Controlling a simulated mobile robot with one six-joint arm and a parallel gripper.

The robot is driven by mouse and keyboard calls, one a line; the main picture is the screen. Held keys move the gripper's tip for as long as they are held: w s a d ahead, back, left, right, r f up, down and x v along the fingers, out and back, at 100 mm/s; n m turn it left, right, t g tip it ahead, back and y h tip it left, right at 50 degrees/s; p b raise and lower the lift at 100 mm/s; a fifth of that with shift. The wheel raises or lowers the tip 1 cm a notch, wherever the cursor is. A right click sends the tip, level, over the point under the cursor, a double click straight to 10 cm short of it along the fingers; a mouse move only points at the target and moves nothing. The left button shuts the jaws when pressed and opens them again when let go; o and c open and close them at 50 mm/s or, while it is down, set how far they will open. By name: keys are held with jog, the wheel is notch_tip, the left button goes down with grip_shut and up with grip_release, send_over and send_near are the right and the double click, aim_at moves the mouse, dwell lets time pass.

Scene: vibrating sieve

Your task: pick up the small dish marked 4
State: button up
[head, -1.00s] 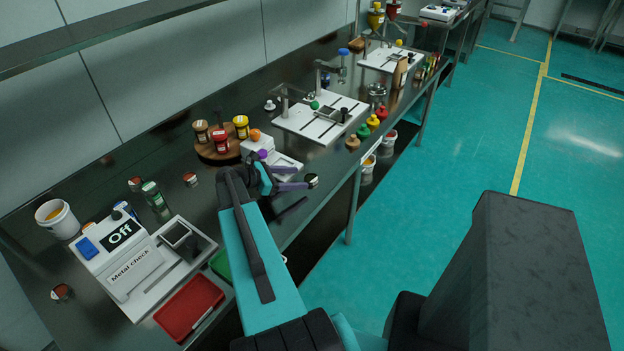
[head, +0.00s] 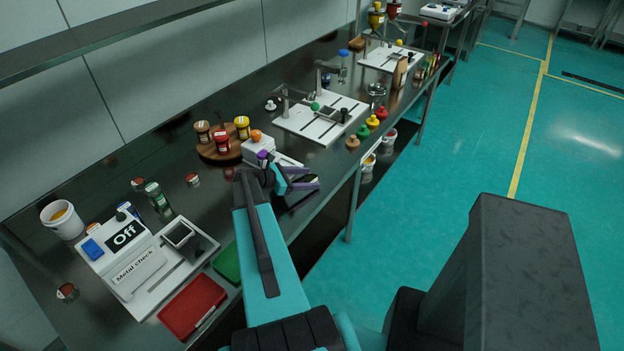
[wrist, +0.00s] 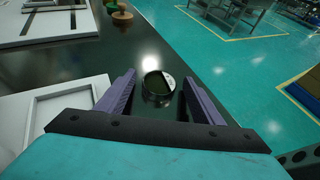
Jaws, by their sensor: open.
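A small round dish (wrist: 154,92) with a dark inside and a pale label on its rim stands on the dark bench top. The number on its label is too small to read. In the wrist view it sits between the two purple fingers of my gripper (wrist: 159,79), with a gap on both sides. In the head view my gripper (head: 306,178) reaches over the bench near the front edge, and its fingers partly hide the dish (head: 312,179). My gripper is open and holds nothing.
A white device (head: 258,147) with a flat plate stands just left of my gripper. A white slotted board (head: 300,122) and several coloured stoppers (head: 373,122) lie farther back. The metal checker (head: 130,260) and red tray (head: 193,306) are nearer. The bench's front edge is close on the right.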

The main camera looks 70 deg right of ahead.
jog(key=shift+c, duration=0.2)
dwell(0.3)
jog(key=c, duration=1)
jog(key=shift+c, duration=0.2)
jog(key=shift+r, duration=0.15)
jog(key=shift+r+b, duration=0.75)
jog(key=shift+r, duration=0.35)
jog(key=a+b, duration=0.1)
jog(key=a, duration=0.4)
jog(key=w+a+r+b, duration=0.1)
jog(key=a+b, duration=0.1)
jog(key=a, duration=0.3)
jog(key=w+a+r+b, duration=0.1)
jog(key=a, duration=0.5)
jog(key=shift+w+r, duration=0.25)
